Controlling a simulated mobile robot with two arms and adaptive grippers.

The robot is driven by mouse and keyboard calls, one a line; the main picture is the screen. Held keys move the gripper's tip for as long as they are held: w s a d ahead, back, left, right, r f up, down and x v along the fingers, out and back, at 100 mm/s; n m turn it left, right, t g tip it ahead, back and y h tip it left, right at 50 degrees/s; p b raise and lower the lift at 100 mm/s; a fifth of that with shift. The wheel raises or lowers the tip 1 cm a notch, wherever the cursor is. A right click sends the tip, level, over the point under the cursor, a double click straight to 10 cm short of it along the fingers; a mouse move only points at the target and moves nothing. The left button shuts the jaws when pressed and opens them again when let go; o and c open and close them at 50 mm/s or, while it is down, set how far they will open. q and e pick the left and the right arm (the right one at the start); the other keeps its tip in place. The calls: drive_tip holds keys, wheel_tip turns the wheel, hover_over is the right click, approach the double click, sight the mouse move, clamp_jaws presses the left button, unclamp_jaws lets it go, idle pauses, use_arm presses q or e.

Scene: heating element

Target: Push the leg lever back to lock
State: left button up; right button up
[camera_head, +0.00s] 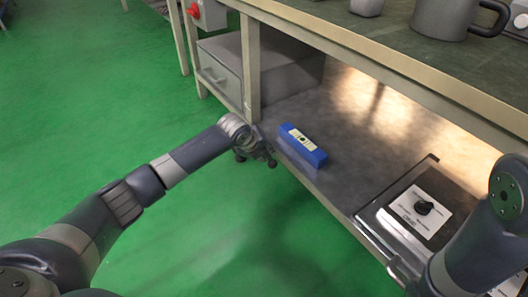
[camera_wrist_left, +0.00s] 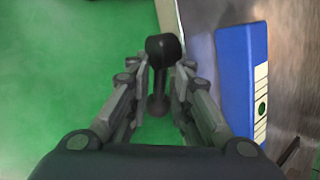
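The lever shows in the left wrist view as a thin dark stem with a round black knob (camera_wrist_left: 164,47). My left gripper (camera_wrist_left: 160,72) has its two fingers on either side of the stem, just short of the knob. Green floor shows between the stem and the fingers, so the gripper is open around it. In the head view my left gripper (camera_head: 257,148) is at the front edge of the bench's lower shelf, and it hides most of the lever. My right arm is at the lower right of the head view; I cannot make out its fingers.
A blue box (camera_head: 303,145) lies on the lower shelf (camera_head: 350,115) near my left gripper. A grey drawer (camera_head: 220,75) is at the left under the bench top (camera_head: 430,40). Green floor is open at left.

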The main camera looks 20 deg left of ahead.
use_arm(q)
clamp_jaws()
drive_tip(key=shift+p, duration=0.55)
drive_tip(key=t+y+p, duration=0.1)
drive_tip(key=y+p, duration=0.1)
drive_tip(key=p, duration=0.2)
drive_tip(key=shift+f+m+t, duration=0.15)
drive_tip(key=shift+m+t, duration=0.15)
drive_tip(key=shift+m, duration=0.1)
drive_tip(key=shift+w+a+f+m+t+y+b, duration=0.15)
drive_tip(key=shift+f+m+t+y+b, duration=0.25)
drive_tip(key=shift+t+y, duration=0.45)
drive_tip(key=shift+w+a+f+m+t+y+b, duration=0.1)
drive_tip(key=shift+a+f+m+t+y+b, duration=0.2)
drive_tip(key=shift+m+t+y, duration=0.5)
drive_tip(key=shift+w+a+f+m+t+y+b, duration=0.1)
drive_tip(key=shift+f+m+t+y+b, duration=0.15)
drive_tip(key=shift+f+t+y, duration=0.55)
drive_tip(key=shift+r+t, duration=0.25)
drive_tip(key=shift+r, duration=0.15)
